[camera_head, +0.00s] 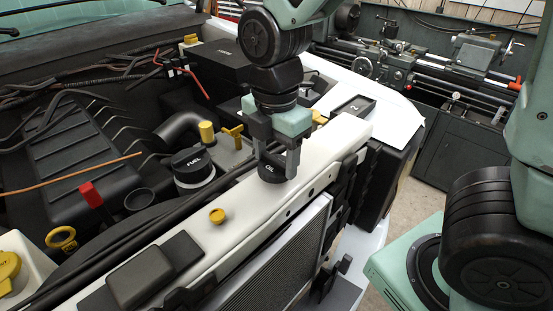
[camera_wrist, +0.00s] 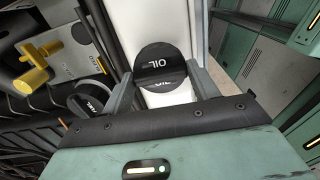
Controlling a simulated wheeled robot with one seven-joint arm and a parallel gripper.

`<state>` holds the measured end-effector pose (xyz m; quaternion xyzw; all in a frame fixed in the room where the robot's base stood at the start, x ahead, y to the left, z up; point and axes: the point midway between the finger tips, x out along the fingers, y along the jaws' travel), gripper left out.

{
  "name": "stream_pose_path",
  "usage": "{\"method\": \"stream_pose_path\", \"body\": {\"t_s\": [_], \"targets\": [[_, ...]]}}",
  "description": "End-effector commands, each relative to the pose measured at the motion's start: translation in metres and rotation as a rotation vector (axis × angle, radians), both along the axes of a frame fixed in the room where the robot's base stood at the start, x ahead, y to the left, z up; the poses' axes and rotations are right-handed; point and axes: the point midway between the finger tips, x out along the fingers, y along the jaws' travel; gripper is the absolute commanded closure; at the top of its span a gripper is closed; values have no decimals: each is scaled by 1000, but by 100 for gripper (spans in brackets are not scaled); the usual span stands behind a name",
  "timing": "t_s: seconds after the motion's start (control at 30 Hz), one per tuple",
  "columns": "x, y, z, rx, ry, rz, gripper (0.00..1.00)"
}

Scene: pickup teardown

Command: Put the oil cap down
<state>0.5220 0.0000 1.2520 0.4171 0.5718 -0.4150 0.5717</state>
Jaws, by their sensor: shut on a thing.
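The black oil cap (camera_head: 272,172), with white OIL lettering, is between the fingers of my gripper (camera_head: 278,163). My gripper is shut on it, pointing down. The cap is at the white front beam (camera_head: 245,225), on it or just above it; I cannot tell whether they touch. In the wrist view, the round oil cap (camera_wrist: 156,58) shows its lettering between the two fingers (camera_wrist: 163,78), with the white beam behind it.
The black fuel cap (camera_head: 191,165) is left of my gripper. A yellow cap (camera_head: 217,216) sits on the beam nearer the camera. A yellow T-handle (camera_head: 233,133) stands close behind. A black tray (camera_head: 354,106) lies on a white surface to the right. The radiator (camera_head: 280,262) is below the beam.

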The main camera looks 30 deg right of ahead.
Motion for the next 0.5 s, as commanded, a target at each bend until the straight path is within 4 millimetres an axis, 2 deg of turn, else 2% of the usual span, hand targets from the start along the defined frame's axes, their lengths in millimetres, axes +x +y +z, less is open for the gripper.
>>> {"method": "stream_pose_path", "body": {"t_s": [0.17, 0.5], "targets": [[0, 0, -19, -2, 2, 1, 62], [0, 0, -23, 0, 0, 0, 62]]}}
